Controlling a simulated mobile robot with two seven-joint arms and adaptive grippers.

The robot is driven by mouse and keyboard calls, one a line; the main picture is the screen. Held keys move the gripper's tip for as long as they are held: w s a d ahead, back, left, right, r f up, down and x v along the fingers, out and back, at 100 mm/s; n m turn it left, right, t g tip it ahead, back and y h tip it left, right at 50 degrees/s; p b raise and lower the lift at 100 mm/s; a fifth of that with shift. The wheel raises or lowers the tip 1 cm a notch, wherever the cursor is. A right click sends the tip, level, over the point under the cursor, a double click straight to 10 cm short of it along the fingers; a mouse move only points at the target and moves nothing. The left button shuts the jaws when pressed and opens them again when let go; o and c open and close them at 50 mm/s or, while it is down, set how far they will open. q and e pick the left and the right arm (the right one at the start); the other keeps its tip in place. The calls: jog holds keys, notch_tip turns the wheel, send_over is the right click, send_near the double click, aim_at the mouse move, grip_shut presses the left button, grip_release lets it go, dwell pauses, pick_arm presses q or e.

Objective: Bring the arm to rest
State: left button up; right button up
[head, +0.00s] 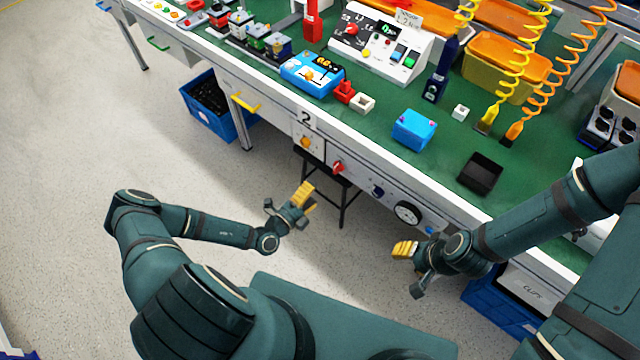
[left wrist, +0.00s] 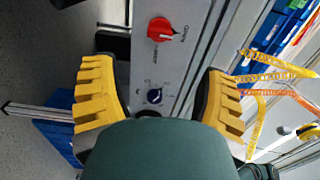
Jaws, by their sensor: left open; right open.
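My left gripper (head: 303,195) is in front of the bench front panel, open and empty, its yellow fingers apart. In the left wrist view the left gripper (left wrist: 158,98) shows one finger on each side of the picture. Between them, farther off, are the red rotary switch (left wrist: 160,29) and a dark blue knob (left wrist: 154,96) on the grey panel. The red switch also shows in the head view (head: 338,167), right of the left gripper and apart from it. My right gripper (head: 404,249) is near the panel's right part, below the round gauge; it is open and holds nothing visible.
The green bench top (head: 440,150) carries a blue box (head: 414,130), a black tray (head: 480,174) and a white control console (head: 378,45). The panel also has a dark blue knob (head: 377,191) and a round gauge (head: 408,213). A blue crate (head: 215,105) stands on the floor.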

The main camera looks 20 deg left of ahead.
pick_arm(q)
jog(key=shift+s+a, duration=0.15)
jog(key=shift+s, duration=0.3)
